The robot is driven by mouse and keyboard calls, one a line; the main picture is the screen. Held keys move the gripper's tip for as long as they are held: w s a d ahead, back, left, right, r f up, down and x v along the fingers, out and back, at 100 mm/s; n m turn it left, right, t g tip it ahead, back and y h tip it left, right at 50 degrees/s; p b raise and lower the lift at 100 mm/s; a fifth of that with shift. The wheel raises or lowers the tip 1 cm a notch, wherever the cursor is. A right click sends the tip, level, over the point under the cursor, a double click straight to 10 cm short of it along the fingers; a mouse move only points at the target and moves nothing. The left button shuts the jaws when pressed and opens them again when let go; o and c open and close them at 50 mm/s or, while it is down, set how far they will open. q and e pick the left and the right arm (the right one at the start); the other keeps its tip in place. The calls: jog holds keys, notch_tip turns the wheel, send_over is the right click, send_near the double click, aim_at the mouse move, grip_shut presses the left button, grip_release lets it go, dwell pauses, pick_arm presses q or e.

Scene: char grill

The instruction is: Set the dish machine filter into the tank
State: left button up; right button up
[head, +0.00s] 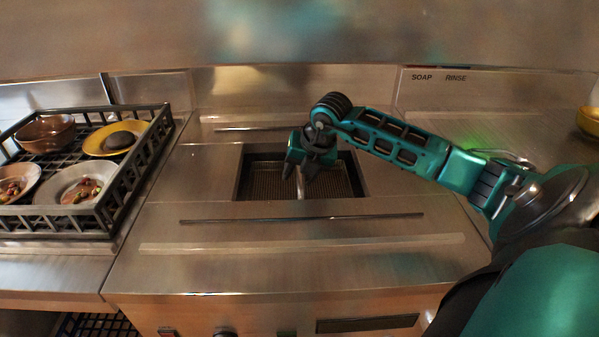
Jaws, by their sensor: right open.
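The dish machine filter (340,182) is a dark mesh tray with a pale upright handle (300,188). It sits down inside the rectangular tank opening (240,175) in the steel counter. I cannot tell whether it is fully seated. My right gripper (299,173) points down over the filter, its open fingers on either side of the handle's upper part. Whether they touch the handle is unclear. The gripper and wrist hide the middle and back of the filter. My left gripper is out of view.
A dark dish rack (100,222) with bowls and food-soiled plates stands at the left. Long slots (300,218) run in front of and behind the opening. A yellow bowl (590,121) is at the far right. The counter in front of the opening is clear.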

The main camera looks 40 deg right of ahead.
jog(key=shift+r, duration=0.1)
jog(key=v, duration=1.2)
dwell(0.4)
